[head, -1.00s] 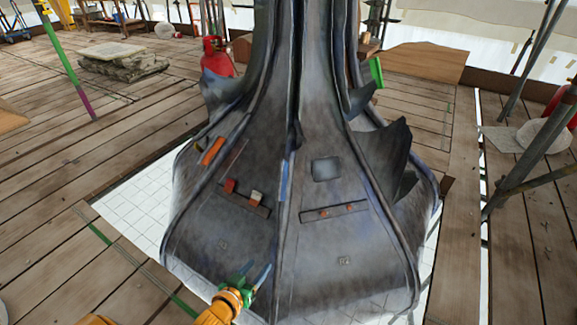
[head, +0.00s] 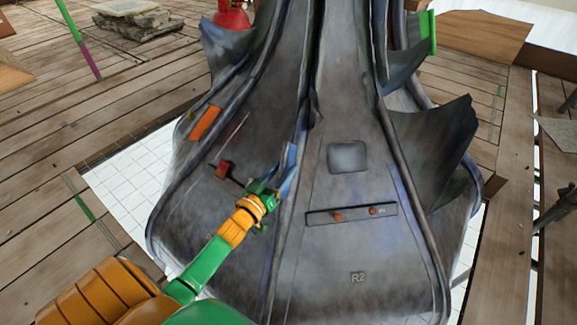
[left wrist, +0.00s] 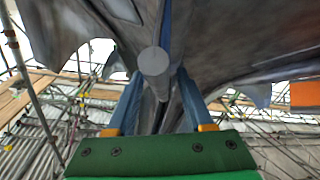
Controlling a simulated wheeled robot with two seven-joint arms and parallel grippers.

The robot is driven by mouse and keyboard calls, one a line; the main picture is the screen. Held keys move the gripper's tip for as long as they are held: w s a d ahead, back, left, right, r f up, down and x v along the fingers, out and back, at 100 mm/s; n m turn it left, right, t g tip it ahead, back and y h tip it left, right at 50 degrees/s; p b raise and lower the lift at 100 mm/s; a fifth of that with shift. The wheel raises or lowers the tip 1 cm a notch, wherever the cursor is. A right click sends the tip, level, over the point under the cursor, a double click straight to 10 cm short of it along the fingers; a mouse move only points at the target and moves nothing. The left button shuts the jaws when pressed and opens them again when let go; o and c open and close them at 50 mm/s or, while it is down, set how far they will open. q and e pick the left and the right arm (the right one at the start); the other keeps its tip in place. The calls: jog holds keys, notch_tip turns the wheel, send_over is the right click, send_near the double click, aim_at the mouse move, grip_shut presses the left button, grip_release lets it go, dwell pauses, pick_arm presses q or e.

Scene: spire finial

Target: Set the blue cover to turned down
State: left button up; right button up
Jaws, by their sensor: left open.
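The blue cover appears as a narrow blue strip (head: 290,168) along the middle ridge of the grey spire (head: 345,245) in the head view. My left gripper (head: 279,180) is at this strip, and its blue fingers are hard to tell apart from it there. In the left wrist view the two blue fingers (left wrist: 160,105) are spread apart. A grey cylinder with a round end (left wrist: 153,62) shows between and beyond them, with a bluish strip (left wrist: 166,25) behind it. I cannot tell whether the fingers touch anything. My right gripper is not in view.
Left of the gripper are a red block (head: 223,170) and an orange strip (head: 205,123). Curled leaf shapes (head: 440,140) jut out at right. Plank decking surrounds the spire.

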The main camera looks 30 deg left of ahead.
pick_arm(q)
jog(key=shift+w+b, duration=0.3)
jog(key=shift+w, duration=1)
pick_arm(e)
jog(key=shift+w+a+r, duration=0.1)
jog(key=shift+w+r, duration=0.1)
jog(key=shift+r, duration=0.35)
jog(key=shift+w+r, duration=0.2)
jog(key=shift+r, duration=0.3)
pick_arm(q)
jog(key=shift+a, duration=0.1)
grip_shut()
jog(key=shift+f, duration=0.1)
